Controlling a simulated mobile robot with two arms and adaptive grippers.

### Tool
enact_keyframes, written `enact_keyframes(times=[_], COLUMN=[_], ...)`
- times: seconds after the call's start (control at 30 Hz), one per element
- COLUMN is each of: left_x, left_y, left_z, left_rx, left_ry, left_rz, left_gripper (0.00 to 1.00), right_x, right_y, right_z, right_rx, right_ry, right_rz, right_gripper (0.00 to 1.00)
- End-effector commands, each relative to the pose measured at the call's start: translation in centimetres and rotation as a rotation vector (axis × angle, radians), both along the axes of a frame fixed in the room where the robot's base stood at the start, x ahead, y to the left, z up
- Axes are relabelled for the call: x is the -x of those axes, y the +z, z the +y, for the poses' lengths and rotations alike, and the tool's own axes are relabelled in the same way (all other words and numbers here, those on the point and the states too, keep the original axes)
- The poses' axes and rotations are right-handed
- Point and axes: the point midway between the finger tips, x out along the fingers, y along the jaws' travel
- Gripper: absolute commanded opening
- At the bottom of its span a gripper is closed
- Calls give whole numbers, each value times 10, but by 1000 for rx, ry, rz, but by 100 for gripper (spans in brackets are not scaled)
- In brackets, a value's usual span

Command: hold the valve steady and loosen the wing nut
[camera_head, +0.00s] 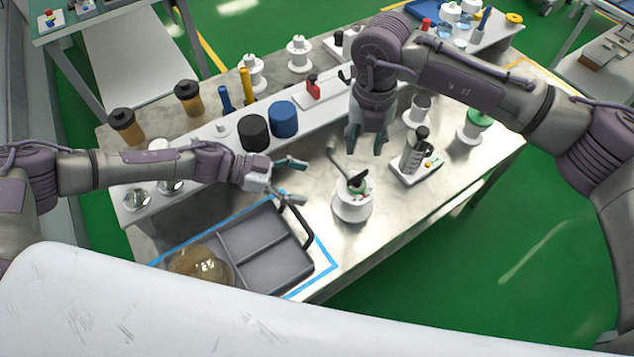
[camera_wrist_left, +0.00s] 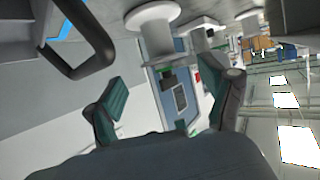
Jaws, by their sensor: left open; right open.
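A white round valve body (camera_head: 352,205) stands on the metal table right of the grey tray. On its top are a green part, a black piece that looks like the wing nut (camera_head: 358,179), and a grey lever leaning up to the left. My left gripper (camera_head: 301,181) is open and empty, left of the valve and above the tray's handle. In the left wrist view its fingers (camera_wrist_left: 168,108) are apart with nothing between them. A white round base (camera_wrist_left: 152,16) beyond them may be the valve. My right gripper (camera_head: 365,142) is open, pointing down above and behind the valve, not touching it.
A grey cylinder on a white stand (camera_head: 415,160) is right of the valve. Black and blue cylinders (camera_head: 283,119) stand behind. Table front-right of the valve is clear.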

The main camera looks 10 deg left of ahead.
Motion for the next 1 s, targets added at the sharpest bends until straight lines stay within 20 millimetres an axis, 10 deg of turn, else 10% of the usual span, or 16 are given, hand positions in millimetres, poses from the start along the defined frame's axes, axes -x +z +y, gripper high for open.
enact_keyframes(times=[0.6, 1.0], left_x=[-18, -24], left_y=[-41, -51], left_z=[-99, -123], left_rx=[3, 2], left_ry=[-4, -3], left_rz=[-1, -2], left_gripper=[82, 82], right_x=[0, 0], right_y=[0, 0], right_z=[0, 0], right_rx=[0, 0], right_ry=[0, 0], right_rz=[0, 0], right_gripper=[42, 42])
